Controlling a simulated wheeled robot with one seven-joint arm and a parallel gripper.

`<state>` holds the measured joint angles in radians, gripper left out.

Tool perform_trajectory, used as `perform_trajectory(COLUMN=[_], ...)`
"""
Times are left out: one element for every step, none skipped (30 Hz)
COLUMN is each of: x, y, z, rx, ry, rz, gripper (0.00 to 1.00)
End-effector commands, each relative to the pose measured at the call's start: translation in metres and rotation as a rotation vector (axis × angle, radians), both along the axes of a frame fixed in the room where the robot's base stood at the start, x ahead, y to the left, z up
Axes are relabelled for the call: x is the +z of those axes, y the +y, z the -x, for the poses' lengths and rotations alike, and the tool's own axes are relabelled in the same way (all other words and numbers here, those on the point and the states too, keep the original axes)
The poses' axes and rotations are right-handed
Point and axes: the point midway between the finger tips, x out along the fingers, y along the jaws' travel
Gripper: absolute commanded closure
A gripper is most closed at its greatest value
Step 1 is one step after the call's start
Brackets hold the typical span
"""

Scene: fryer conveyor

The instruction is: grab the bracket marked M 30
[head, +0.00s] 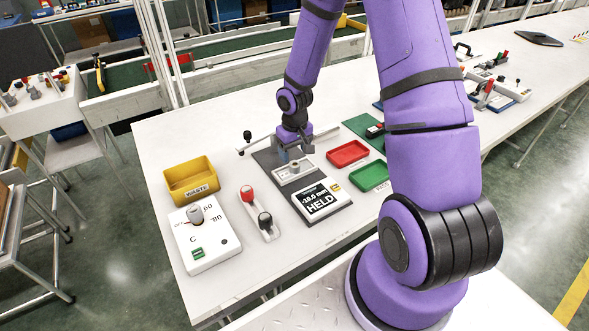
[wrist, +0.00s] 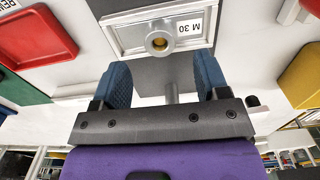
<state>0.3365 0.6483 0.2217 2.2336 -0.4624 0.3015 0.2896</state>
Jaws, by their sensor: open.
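The bracket marked M 30 is a pale block with a round metal boss and brass-coloured bore (wrist: 158,42). Its label reads upside down in the wrist view. In the head view the bracket (head: 296,172) sits on a grey fixture plate. My gripper (wrist: 162,75) is open, with its two blue fingers spread and nothing between them but a grey rod behind. The bracket lies just beyond the fingertips in the wrist view. In the head view my gripper (head: 291,150) is low over the fixture, close behind the bracket; whether it touches is unclear.
A display (head: 321,201) reading "-10.0 mm HELD" stands in front. A yellow WASTE bin (head: 192,180), dial box (head: 205,240) and lever unit (head: 259,215) are left. Red (head: 348,152) and green (head: 370,178) trays lie right. A handled bar (head: 256,147) crosses the fixture.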

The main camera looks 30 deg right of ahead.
Motion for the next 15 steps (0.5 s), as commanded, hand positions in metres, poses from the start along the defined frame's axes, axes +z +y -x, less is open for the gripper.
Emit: perform_trajectory(x=[-0.002, -0.004, -0.007, -0.009, -0.013, -0.018, -0.023, -0.027, -0.033, -0.037, -0.040, -0.044, -0.047, -0.049, -0.051], y=[0.000, 0.000, 0.000, 0.000, 0.000, 0.000, 0.000, 0.000, 0.001, 0.001, 0.001, 0.000, 0.000, 0.000, 0.000], z=[0.000, 0.000, 0.000, 0.001, 0.001, 0.001, 0.001, 0.001, 0.001, 0.001, 0.001, 0.001, 0.001, 0.001, 0.001], rx=[0.001, 0.002, 0.002, 0.002, 0.002, 0.001, 0.001, 0.002, 0.002, 0.002, 0.002, 0.002, 0.001, 0.001, 0.001], ry=[0.001, 0.001, 0.002, 0.002, 0.002, 0.003, 0.004, 0.004, 0.003, 0.004, 0.004, 0.002, 0.002, 0.002, 0.002], rz=[0.000, 0.000, 0.000, 0.000, 0.000, 0.000, 0.000, 0.000, -0.001, 0.000, 0.000, 0.000, 0.000, 0.000, 0.000], gripper=[0.32, 0.32, 0.32, 0.32, 0.32, 0.32, 0.32, 0.32, 0.32, 0.32, 0.32, 0.32, 0.32, 0.32, 0.32])
